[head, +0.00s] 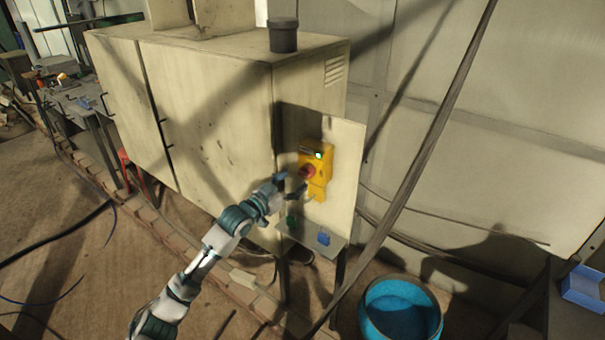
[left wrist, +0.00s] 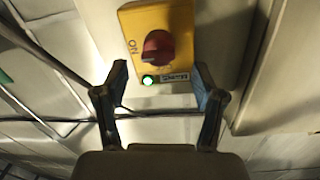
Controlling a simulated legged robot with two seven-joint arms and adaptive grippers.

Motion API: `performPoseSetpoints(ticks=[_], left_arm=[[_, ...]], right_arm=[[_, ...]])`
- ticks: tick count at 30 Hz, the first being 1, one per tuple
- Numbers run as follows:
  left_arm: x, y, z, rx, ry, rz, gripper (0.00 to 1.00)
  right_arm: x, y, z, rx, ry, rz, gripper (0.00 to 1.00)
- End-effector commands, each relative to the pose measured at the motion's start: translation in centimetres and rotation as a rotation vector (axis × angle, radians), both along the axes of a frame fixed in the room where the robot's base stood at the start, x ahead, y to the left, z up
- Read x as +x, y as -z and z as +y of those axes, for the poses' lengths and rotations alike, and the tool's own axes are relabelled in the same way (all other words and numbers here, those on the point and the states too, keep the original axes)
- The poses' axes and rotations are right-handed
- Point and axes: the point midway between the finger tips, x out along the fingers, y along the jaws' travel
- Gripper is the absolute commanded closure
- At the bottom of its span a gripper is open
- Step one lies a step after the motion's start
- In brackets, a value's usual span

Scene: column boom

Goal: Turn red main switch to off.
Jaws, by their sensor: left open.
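The red main switch (head: 308,172) is a round knob on a yellow box (head: 318,188), fixed to a pale panel at the cabinet's right end. In the left wrist view the red knob (left wrist: 158,47) sits on the yellow plate (left wrist: 183,20), with an "ON" label to its left. A green lamp (left wrist: 147,80) is lit beside a small label plate. My left gripper (head: 290,190) is just left of and below the knob in the head view. In the left wrist view its fingers (left wrist: 160,86) are apart and empty, with the knob ahead of them. My right gripper is not in view.
A small shelf below the panel holds a blue item (head: 323,239) and a green item (head: 291,222). A slanted pole (head: 430,140) stands right of the panel. A blue bucket (head: 400,310) is on the floor. The big cabinet (head: 215,110) fills the left side.

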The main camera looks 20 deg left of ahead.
Motion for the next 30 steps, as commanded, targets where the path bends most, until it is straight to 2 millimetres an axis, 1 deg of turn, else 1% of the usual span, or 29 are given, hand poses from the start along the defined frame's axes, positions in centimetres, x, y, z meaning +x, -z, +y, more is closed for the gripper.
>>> performPoseSetpoints(ticks=[1, 3, 6, 9, 13, 20, 23, 24, 26, 27, 30], left_arm=[[1.1, -0.1, -0.5, -0.003, 0.000, 0.000, 0.31], [2.3, -0.1, -0.9, -0.002, 0.000, 0.000, 0.31], [3.6, 0.0, -1.3, -0.004, -0.001, 0.001, 0.31], [4.4, 0.0, -1.6, -0.002, -0.001, 0.000, 0.31], [4.9, 0.1, -1.9, -0.001, -0.001, -0.001, 0.31], [4.9, 0.1, -1.9, -0.001, -0.001, -0.001, 0.31], [4.9, 0.1, -1.9, -0.001, -0.001, 0.000, 0.53], [4.9, 0.1, -1.9, -0.001, -0.001, 0.000, 0.63], [5.0, 0.1, -1.9, -0.001, -0.002, 0.000, 0.78], [5.0, 0.1, -1.9, -0.001, -0.002, 0.000, 0.88], [5.0, 0.0, -1.8, -0.001, -0.002, -0.001, 0.89]], right_arm=[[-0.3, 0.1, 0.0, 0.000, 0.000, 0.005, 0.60], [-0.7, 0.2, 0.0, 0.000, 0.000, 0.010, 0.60], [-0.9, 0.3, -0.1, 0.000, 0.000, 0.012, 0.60], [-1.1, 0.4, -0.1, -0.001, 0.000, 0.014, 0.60], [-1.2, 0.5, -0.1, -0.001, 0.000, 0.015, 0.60], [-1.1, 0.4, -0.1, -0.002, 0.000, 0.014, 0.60], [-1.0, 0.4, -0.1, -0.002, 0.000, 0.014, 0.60], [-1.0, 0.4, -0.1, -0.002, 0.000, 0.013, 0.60], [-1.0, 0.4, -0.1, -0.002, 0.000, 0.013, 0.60], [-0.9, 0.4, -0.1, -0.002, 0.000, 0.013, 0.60], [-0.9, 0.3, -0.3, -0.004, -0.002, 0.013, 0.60]])
